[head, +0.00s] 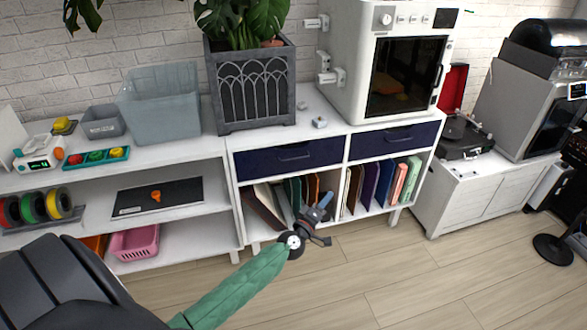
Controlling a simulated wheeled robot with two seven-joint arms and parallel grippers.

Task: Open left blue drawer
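The left blue drawer (262,162) is a dark navy front with a slim bar handle, at the upper left of the white shelf unit. It looks closed, flush with the unit. My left gripper (322,218) is in front of the book compartments, below and slightly right of this drawer in the picture, and apart from its handle. No held object is clear. My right gripper is not in view.
A second navy drawer (395,140) sits to the right and looks closed. Books (385,182) fill the compartments below. A planter (252,85) and a white oven-like machine (345,70) stand on top. The wooden floor (400,270) in front is clear.

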